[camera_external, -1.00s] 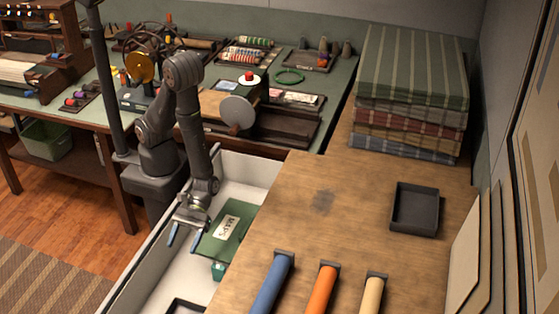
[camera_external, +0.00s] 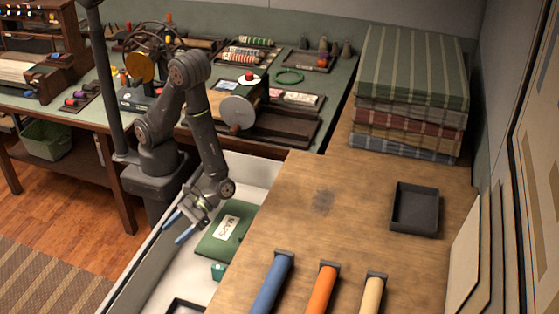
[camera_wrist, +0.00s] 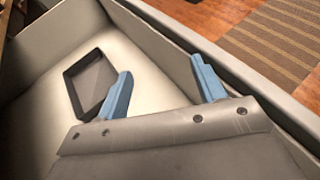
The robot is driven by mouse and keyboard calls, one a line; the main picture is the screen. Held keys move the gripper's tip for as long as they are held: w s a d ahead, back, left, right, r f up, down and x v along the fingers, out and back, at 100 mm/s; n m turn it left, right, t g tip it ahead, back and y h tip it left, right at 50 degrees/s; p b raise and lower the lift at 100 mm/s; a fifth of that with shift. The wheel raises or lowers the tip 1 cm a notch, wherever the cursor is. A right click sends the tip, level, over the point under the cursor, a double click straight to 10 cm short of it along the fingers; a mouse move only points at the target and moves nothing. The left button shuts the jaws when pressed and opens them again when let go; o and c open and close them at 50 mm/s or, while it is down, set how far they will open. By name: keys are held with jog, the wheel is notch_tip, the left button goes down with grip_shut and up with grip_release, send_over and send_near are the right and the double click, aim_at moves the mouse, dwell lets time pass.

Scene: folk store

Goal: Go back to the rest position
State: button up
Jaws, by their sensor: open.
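My gripper (camera_external: 180,228) is open and empty, with blue fingertips, above the white drawer (camera_external: 172,276) at its left side. In the wrist view the two blue fingers of my gripper (camera_wrist: 165,90) stand wide apart with nothing between them. A green box labelled MAPS (camera_external: 216,243) lies in the drawer just right of my gripper, apart from it. A dark tray (camera_wrist: 90,82) lies on the drawer floor in the wrist view; its edge also shows at the bottom of the external view (camera_external: 186,306).
The wooden counter (camera_external: 310,230) carries blue (camera_external: 272,284), orange (camera_external: 322,290) and cream (camera_external: 370,294) rolls, an empty black tray (camera_external: 415,208) and stacked cloths (camera_external: 412,90). A small green object (camera_external: 218,271) lies in the drawer. The workbench (camera_external: 290,92) behind my arm is crowded.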

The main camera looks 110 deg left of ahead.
jog(key=a+m+g+y, duration=0.4)
jog(key=a+m+y, duration=0.1)
jog(key=a+m, duration=0.1)
jog(key=shift+w+g, duration=0.4)
jog(key=shift+w, duration=0.05)
